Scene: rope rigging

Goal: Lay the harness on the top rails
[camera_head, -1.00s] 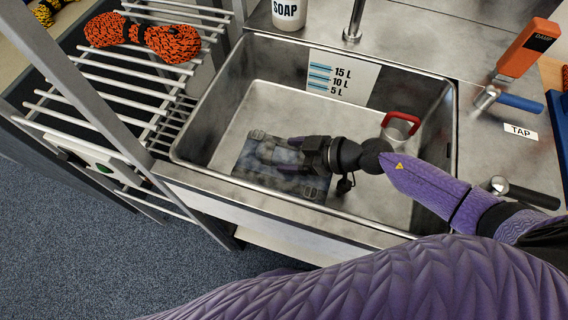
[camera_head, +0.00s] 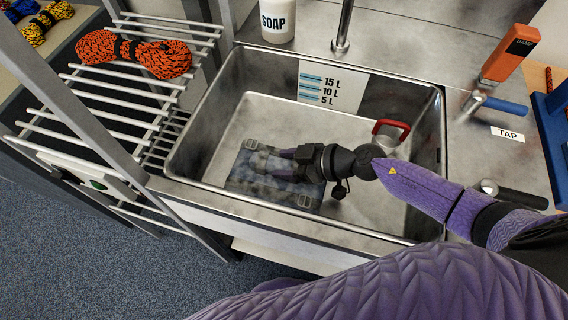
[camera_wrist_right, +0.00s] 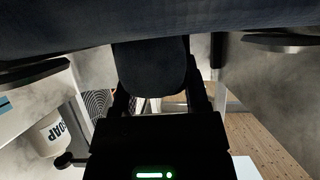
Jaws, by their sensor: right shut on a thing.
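The harness (camera_head: 240,181) is a flat, folded blue-grey bundle with pale buckle-like patches, low in the steel sink. My right gripper (camera_head: 272,162) points left over it and is shut on its fabric. In the right wrist view the dark blue harness (camera_wrist_right: 150,70) fills the space between the fingers and spreads across the top of the picture. I cannot tell whether it touches the sink floor. The top rails (camera_head: 110,100) are pale bars of a rack left of the sink, with an orange-black rope coil (camera_head: 150,55) at their back. My left gripper is out of view.
The sink wall (camera_head: 205,115) stands between harness and rack. A grey rack post (camera_head: 70,90) rises at the left. A red-handled thing (camera_head: 390,128) is in the sink's right part. A soap bottle (camera_head: 277,22) and faucet (camera_head: 343,30) stand behind. The front rails are bare.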

